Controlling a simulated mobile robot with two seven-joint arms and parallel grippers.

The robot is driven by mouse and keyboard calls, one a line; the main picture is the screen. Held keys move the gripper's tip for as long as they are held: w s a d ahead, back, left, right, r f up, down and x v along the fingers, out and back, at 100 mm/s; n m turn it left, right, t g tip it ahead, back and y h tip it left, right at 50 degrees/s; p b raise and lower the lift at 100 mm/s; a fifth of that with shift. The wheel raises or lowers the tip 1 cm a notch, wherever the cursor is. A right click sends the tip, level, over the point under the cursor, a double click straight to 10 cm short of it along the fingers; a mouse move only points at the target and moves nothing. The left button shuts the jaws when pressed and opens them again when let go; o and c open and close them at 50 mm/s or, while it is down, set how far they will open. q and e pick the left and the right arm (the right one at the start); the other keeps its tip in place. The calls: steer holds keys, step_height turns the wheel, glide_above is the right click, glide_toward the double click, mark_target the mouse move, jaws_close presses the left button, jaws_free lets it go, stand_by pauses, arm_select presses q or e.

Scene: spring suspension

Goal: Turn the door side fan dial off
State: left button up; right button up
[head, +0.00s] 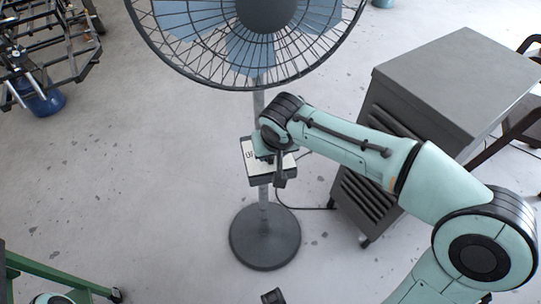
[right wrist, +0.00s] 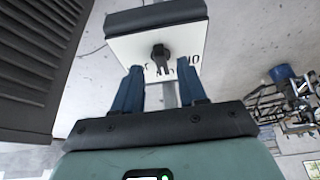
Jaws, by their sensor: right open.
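The tall standing fan (head: 265,243) has a control box (head: 248,155) with a white face on its pole. In the right wrist view the white face (right wrist: 135,48) carries a black dial (right wrist: 160,52) with dark lettering below it, partly hidden. My right gripper (right wrist: 163,70) is open; its two blue fingers point at the face, one on each side below the dial, with the dial ahead of the gap between them. I cannot tell whether they touch the plate. In the head view my right wrist hides much of the box. My left gripper is not clearly in view.
A grey louvred cabinet (head: 460,65) stands right of the fan, under my right arm. The caged fan head (head: 190,50) is above the box. A metal frame (head: 60,60) and a blue bucket (head: 42,103) are at the far left. The floor left of the fan is clear.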

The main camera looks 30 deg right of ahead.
mark_target(271, 159)
steer(key=shift+x, duration=1.7)
jaws_close()
